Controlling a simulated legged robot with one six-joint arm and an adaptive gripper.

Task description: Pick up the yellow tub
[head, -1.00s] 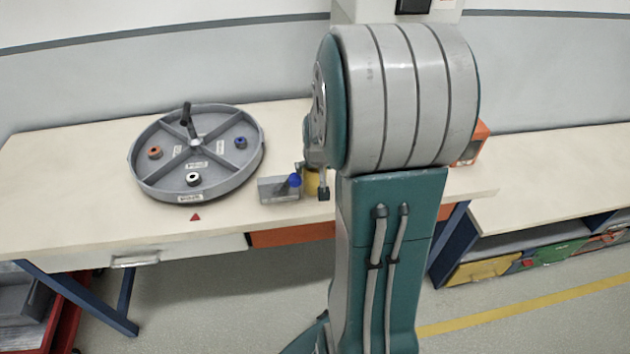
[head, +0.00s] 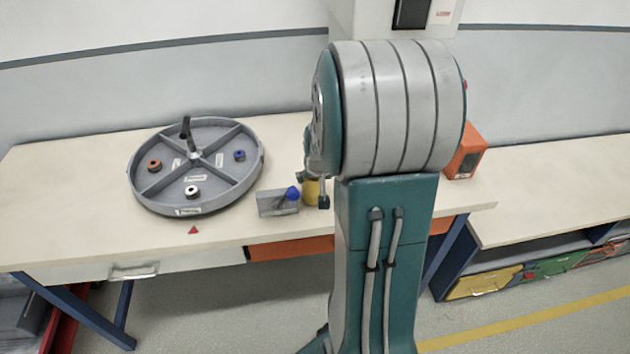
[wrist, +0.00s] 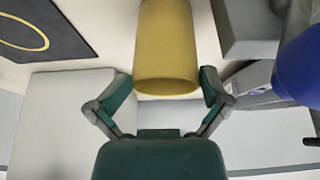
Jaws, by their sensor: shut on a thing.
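The yellow tub (wrist: 166,50) fills the top middle of the wrist view, with a finger of my gripper (wrist: 167,88) at each side of its lower end. My gripper is shut on the tub. In the head view the yellow tub (head: 311,192) shows only in part, on or just above the light bench top; I cannot tell whether it touches the bench. My arm hides the rest of it and most of my gripper in that view.
A grey block (head: 272,204) with a blue knob (head: 293,193) is close left of the tub. A grey divided wheel (head: 160,205) with small rings lies farther left. An orange box (head: 466,152) stands right of my arm. The bench's left end is clear.

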